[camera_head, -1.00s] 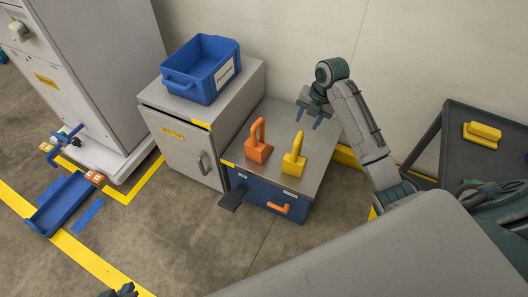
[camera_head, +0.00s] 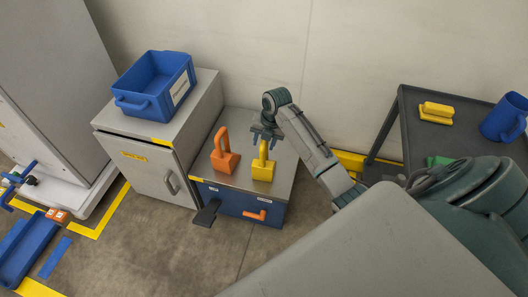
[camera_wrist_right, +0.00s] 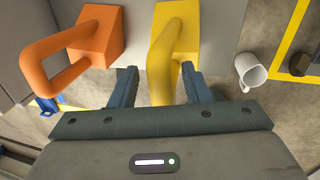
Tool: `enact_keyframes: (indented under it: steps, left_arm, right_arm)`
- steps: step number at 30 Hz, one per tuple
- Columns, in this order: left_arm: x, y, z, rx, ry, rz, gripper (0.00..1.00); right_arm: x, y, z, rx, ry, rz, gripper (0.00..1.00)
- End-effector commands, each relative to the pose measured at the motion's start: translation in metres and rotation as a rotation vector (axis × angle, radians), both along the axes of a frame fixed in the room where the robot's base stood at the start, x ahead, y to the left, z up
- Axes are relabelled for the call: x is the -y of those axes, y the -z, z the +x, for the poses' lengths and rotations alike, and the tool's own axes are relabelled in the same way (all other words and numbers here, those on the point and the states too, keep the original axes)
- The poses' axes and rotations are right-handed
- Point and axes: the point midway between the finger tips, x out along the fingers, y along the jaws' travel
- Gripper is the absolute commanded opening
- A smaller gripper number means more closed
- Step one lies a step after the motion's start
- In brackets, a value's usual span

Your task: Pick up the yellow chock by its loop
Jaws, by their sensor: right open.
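The yellow chock (camera_head: 263,173) stands on the grey top of the low blue cabinet (camera_head: 240,201), with its loop upward. My right gripper (camera_head: 265,140) is at the loop, just behind it in the head view. In the right wrist view the jaws (camera_wrist_right: 160,78) are open, one finger on each side of the yellow chock's loop (camera_wrist_right: 162,62), with gaps visible. The chock's block still rests on the cabinet top. My left gripper is out of view.
An orange chock (camera_head: 224,161) stands close left of the yellow one. A taller grey cabinet (camera_head: 150,165) on the left bears a blue bin (camera_head: 150,98). A dark cart (camera_head: 400,145) on the right holds a yellow-handled item (camera_head: 436,112) and blue mug (camera_head: 503,118). A white mug (camera_wrist_right: 250,70) shows in the wrist view.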

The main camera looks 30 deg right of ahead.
Motion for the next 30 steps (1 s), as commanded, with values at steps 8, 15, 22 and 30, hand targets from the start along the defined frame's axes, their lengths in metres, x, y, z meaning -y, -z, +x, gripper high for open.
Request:
enact_keyframes:
  steps: [8, 15, 22, 30]
  left_arm:
    - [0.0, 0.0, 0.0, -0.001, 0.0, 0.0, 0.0]
    - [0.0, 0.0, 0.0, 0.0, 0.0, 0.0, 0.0]
    - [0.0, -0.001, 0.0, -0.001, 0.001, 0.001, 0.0]
    - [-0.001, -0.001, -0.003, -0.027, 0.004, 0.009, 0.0]
  right_arm:
    - [0.0, 0.0, 0.0, 0.0, 0.0, 0.0, 0.04]
    - [0.0, -0.001, 0.0, 0.001, 0.0, 0.0, 0.0]
    - [0.0, -0.002, 0.0, 0.001, 0.0, 0.0, 0.0]
    - [0.0, -0.017, 0.001, 0.002, -0.001, 0.001, 0.0]
